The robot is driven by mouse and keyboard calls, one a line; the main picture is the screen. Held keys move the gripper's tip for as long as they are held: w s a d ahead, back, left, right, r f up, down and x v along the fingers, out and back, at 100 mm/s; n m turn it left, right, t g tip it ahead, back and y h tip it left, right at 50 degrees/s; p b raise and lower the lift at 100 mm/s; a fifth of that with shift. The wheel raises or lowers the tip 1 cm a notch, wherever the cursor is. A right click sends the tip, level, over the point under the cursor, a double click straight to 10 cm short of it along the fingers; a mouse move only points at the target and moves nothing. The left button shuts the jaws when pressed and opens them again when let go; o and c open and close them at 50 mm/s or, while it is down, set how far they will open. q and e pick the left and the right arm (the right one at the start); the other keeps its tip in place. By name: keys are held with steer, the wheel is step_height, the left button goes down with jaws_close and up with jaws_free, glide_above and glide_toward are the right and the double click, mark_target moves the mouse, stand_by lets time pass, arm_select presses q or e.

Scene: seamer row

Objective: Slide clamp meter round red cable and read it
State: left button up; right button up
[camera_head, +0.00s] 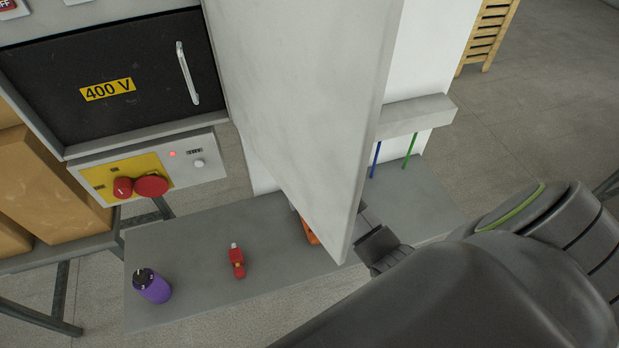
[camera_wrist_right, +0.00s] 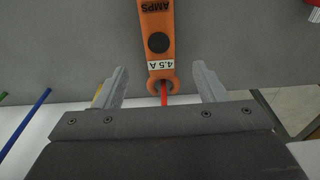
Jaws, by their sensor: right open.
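The orange clamp meter (camera_wrist_right: 158,25) lies on the grey surface in the right wrist view, marked AMPS, with a dark round dial and a label reading 4.5 A. Its forked jaw end points towards my right gripper (camera_wrist_right: 160,69). The red cable (camera_wrist_right: 164,97) shows at the jaw's mouth; I cannot tell how far the jaw reaches round it. My right gripper is open and empty, its fingers on either side of the jaw end and apart from it. In the head view a grey door panel hides most of the meter (camera_head: 311,232) and the red cable. My left gripper is not visible.
The grey door panel (camera_head: 300,90) stands out close to my right arm. Blue (camera_head: 375,160) and green (camera_head: 411,150) cables run beside the work area. A purple cylinder (camera_head: 153,288) and a small red item (camera_head: 237,262) stand on the grey shelf (camera_head: 200,310).

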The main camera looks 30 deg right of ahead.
step_height(320, 180, up, 11)
steer(key=s+p, duration=0.1)
steer(key=p, duration=0.1)
steer(key=shift+s+a, duration=0.1)
